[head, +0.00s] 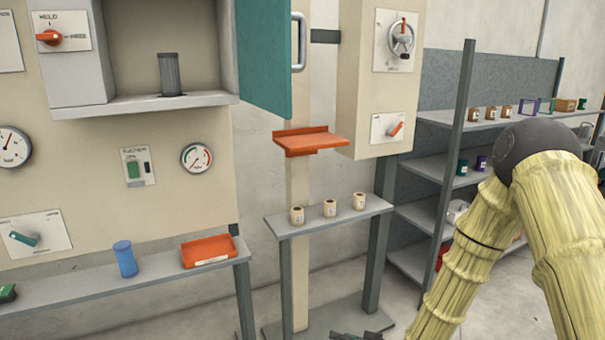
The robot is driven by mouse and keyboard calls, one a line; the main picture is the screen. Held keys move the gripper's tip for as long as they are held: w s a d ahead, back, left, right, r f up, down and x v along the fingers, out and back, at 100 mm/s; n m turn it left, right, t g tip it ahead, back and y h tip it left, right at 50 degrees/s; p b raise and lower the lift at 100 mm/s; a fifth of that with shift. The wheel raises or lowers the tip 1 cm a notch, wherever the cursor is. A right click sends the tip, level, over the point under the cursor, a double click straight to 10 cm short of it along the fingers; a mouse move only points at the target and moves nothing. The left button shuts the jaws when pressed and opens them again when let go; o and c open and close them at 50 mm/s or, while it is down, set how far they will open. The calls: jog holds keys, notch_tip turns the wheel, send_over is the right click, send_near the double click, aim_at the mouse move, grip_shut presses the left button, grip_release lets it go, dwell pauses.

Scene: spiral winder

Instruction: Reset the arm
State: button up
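My arm (550,210) is bent on the right side of the head view, with its dark elbow joint raised and its yellow links running down out of the picture. My gripper (355,336) shows only as a dark piece at the bottom edge, low over the floor and in front of the small grey shelf. Most of it is cut off, so I cannot tell whether it is open or shut. I see no object in it.
A small shelf (288,222) bears three labelled jars. The left ledge (75,290) bears a blue cylinder (125,259) and an orange tray (209,251). The teal cabinet door (264,55) stands open, showing a dark cylinder (170,75). A storage rack (425,165) stands behind my arm.

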jog(key=s+d+f+g+h+b, duration=0.1)
jog(key=s+d+f+g+h, duration=0.2)
jog(key=s+f, duration=0.85)
jog(key=s+d+f+g+h+b, duration=0.1)
jog(key=s+d+f+g, duration=0.1)
jog(key=s, duration=0.7)
jog(key=s+d+f+g+h+b, duration=0.1)
jog(key=s+d+f, duration=0.3)
jog(key=s, duration=0.5)
jog(key=s+d+f+g+h+b, duration=0.1)
jog(key=s+d+f+g+h, duration=0.1)
jog(key=s+f, duration=0.4)
jog(key=s+g, duration=0.1)
jog(key=s, duration=0.2)
jog(key=shift+s+d+m+h, duration=0.3)
jog(key=shift+d+m, duration=0.1)
jog(key=shift+d+f, duration=0.1)
